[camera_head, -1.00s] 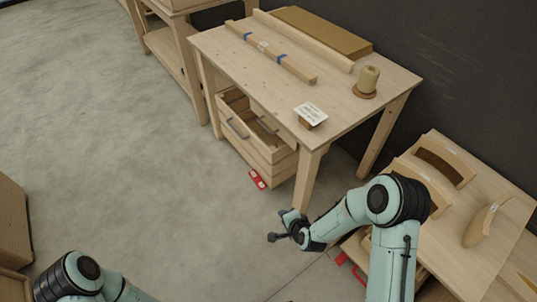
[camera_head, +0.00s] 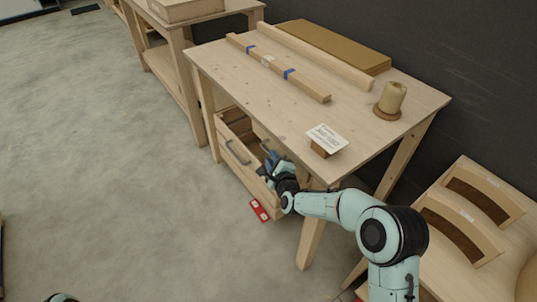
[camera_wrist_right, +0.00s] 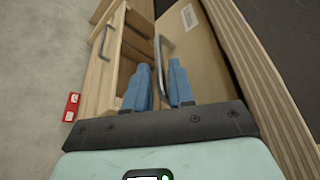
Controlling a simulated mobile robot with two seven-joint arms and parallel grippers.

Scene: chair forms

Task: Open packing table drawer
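The packing table (camera_head: 300,95) is a light wooden table with drawers below its top. A lower wooden drawer (camera_head: 250,172) stands pulled out, with a grey handle (camera_head: 238,152) on its front. The right wrist view also shows that drawer's handle (camera_wrist_right: 106,42) at upper left, and a second grey handle (camera_wrist_right: 167,46) on a brown front panel (camera_wrist_right: 200,62). My right gripper (camera_head: 272,160) is at the drawers under the table edge. Its blue fingers (camera_wrist_right: 160,78) are apart, with the second handle showing between them; contact cannot be told. My left gripper is out of view.
On the tabletop are a taped wooden bar (camera_head: 275,66), a flat board (camera_head: 335,45), a spool-like piece (camera_head: 391,100) and a white card (camera_head: 326,139). A red object (camera_head: 259,210) lies by the drawer. Chair parts (camera_head: 470,210) stand at right.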

